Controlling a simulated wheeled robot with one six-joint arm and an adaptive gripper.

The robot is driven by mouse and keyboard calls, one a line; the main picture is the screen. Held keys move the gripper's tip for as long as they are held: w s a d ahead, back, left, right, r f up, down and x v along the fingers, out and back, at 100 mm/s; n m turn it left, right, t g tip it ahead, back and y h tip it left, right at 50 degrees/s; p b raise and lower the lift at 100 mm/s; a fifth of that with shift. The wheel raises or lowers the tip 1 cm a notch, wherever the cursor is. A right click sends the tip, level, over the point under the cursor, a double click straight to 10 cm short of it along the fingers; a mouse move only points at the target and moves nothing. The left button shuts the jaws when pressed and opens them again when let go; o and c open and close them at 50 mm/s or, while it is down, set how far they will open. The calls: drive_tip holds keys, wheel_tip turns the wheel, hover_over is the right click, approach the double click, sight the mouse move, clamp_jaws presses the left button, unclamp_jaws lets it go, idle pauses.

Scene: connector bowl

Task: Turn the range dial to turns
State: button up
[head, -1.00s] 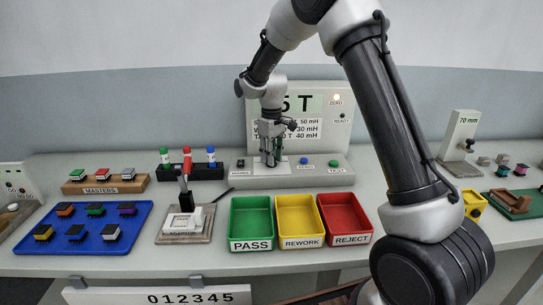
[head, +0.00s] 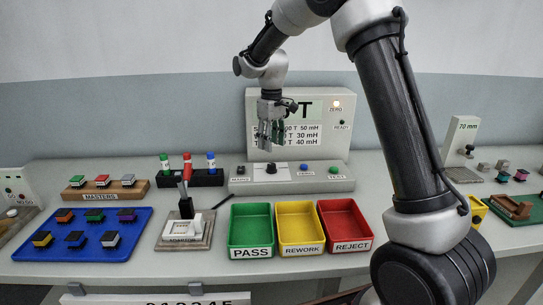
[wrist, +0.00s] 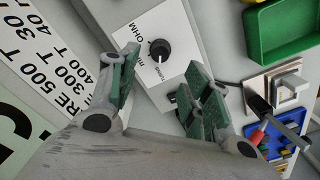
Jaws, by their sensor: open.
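The range dial (wrist: 160,51) is a black round knob on a white plate marked "m OHM" and "TURNS" in the wrist view. A small pale mark on the knob appears to face the "TURNS" word. In the head view the dial (head: 271,168) sits on the grey tester's front ledge (head: 310,183). My gripper (head: 270,146) is open and empty, above the dial and apart from it. Its two fingers (wrist: 158,95) show on either side in the wrist view. The tester's display (head: 306,110) shows a "T"; my gripper and arm hide its left part.
Buttons and labels flank the dial on the ledge. Green (head: 250,226), yellow (head: 300,224) and red (head: 345,222) trays stand in front.

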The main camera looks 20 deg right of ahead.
wheel_tip(320, 180, up, 4)
drive_tip(key=shift+r, duration=0.1)
idle(0.4)
drive_tip(key=s+d+r+m+t, duration=0.1)
drive_tip(key=s+d, duration=0.4)
drive_tip(key=s, duration=0.7)
drive_tip(key=s+d+r+m+t, duration=0.2)
drive_tip(key=s+d, duration=0.3)
drive_tip(key=s, duration=0.7)
drive_tip(key=s+d+r+m+t, duration=0.1)
drive_tip(key=s+d+r+m, duration=0.2)
drive_tip(key=s, duration=0.9)
drive_tip(key=shift+d+m, duration=0.5)
drive_tip(key=shift+d, duration=0.4)
